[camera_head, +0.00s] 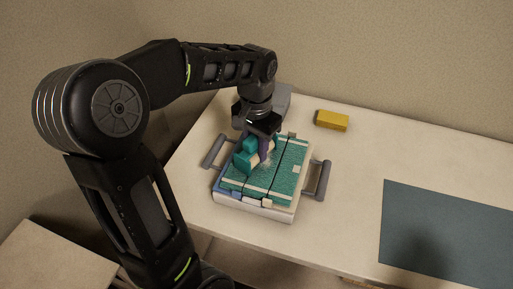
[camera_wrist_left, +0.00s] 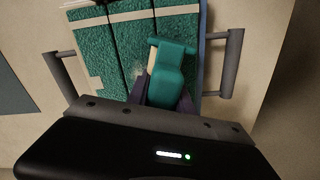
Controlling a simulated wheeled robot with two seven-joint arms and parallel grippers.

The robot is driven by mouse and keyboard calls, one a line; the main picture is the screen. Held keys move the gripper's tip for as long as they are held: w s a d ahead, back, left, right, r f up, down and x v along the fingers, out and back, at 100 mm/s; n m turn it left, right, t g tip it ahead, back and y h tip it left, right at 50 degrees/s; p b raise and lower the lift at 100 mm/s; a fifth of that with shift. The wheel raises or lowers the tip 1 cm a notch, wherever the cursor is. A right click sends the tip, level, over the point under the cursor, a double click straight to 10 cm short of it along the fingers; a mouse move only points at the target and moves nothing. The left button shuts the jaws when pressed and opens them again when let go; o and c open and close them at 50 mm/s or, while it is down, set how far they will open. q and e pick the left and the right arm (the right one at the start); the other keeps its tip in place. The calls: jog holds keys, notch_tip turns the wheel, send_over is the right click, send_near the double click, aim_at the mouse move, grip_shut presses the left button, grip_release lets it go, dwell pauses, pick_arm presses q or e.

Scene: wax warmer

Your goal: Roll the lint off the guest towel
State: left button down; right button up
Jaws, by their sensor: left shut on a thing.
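The guest towel (camera_head: 285,172) is green with cream stripes and dark lines across it. It lies flat on a pale tray (camera_head: 276,216) with grey handles, and also fills the upper part of the left wrist view (camera_wrist_left: 110,45). My left gripper (camera_head: 265,150) points down over the towel, shut on a teal lint roller (camera_head: 245,160). The roller's teal body (camera_wrist_left: 172,68) and a cream strip at its side show in the wrist view; whether it touches the towel is unclear. A pale fuzzy patch of lint (camera_head: 268,164) shows beside the fingers. My right gripper is out of view.
Grey handles (camera_head: 323,180) stand up at both ends of the tray. A yellow block (camera_head: 332,121) lies behind it to the right. A grey object (camera_head: 283,98) is partly hidden behind my left wrist. A flat dark mat (camera_head: 450,235) covers the table's right side.

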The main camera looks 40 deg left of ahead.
aim_at(279, 156)
pick_arm(q)
jog(key=shift+d, duration=0.1)
jog(key=shift+w+d, duration=0.3)
jog(key=shift+d, duration=0.6)
jog(key=shift+w+d, duration=0.35)
jog(key=shift+d, duration=0.55)
jog(key=shift+w+d, duration=0.3)
jog(key=shift+d, duration=0.6)
jog(key=shift+w+a+p, duration=0.3)
jog(key=shift+w, duration=0.4)
jog(key=shift+w+a+p, duration=0.25)
jog(key=shift+w, duration=0.4)
jog(key=shift+a, duration=0.1)
jog(key=shift+s+a, duration=0.35)
jog(key=shift+a, duration=0.5)
jog(key=shift+s+a, duration=0.3)
jog(key=shift+a, duration=0.6)
jog(key=shift+s+a, duration=0.35)
jog(key=shift+a, duration=0.5)
jog(key=shift+s, duration=0.1)
